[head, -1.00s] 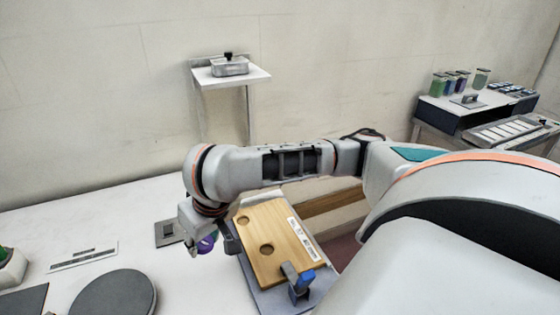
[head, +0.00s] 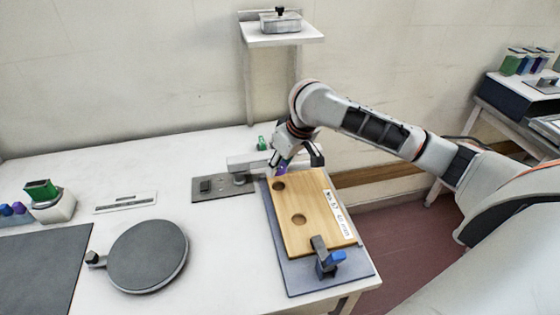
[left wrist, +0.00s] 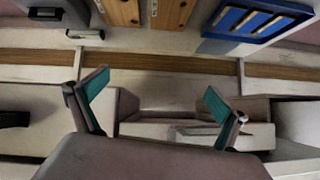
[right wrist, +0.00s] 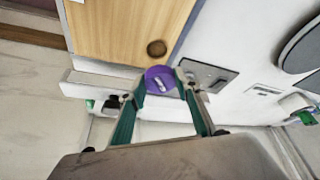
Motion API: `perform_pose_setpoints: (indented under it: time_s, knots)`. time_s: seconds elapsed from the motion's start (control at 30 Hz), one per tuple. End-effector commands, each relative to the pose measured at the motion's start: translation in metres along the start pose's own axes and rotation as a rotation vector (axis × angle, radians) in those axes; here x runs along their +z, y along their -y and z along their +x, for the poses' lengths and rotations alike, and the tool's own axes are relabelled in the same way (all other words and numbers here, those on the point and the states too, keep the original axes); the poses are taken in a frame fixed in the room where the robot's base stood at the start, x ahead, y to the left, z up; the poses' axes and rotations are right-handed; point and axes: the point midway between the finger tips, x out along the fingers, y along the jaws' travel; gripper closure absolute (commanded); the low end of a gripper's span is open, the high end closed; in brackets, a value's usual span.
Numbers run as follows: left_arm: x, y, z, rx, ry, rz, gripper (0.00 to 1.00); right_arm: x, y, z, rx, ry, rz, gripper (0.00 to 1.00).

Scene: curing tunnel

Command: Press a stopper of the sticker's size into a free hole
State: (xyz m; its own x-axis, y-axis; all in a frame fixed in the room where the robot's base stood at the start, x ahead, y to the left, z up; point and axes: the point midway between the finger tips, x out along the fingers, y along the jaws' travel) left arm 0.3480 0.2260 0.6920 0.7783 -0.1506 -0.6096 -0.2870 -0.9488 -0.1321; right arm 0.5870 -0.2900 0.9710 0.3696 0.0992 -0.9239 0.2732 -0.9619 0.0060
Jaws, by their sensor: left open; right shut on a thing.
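The wooden board (head: 318,232) lies on a grey-blue plate (head: 287,263) with a white printed sticker (head: 338,215) along its right edge; the sticker's text is too small to read surely. In the head view, one round hole (head: 299,220) is near its middle and another (head: 279,186) near its far left corner. My right gripper (head: 288,165) is shut on a purple stopper (right wrist: 160,82) close to that far corner; I cannot tell whether stopper and board touch. The right wrist view shows one dark hole (right wrist: 157,48) beside the stopper. My left gripper (left wrist: 155,92) is open and empty.
A clamp with a blue handle (head: 331,261) stands at the board's near end. A grey metal plate (head: 222,188) lies left of the board. A dark round disc (head: 148,256), a dark mat (head: 40,266) and a white cup (head: 54,207) stand further left. A shelf (head: 283,35) is behind.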

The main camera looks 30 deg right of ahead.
Motion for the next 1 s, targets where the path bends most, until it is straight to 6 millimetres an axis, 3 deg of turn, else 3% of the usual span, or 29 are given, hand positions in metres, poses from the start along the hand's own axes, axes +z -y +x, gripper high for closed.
perform_pose_setpoints:
  time_s: [0.5, 1.0]
  knots:
    - [-0.006, -0.003, 0.003, -0.003, -0.009, -0.016, 0.00, 0.017, 0.001, 0.040, -0.001, 0.001, 0.001, 0.89]
    - [-0.007, 0.001, 0.003, -0.002, -0.012, -0.002, 0.00, 0.020, 0.001, 0.047, 0.000, -0.001, 0.000, 0.89]
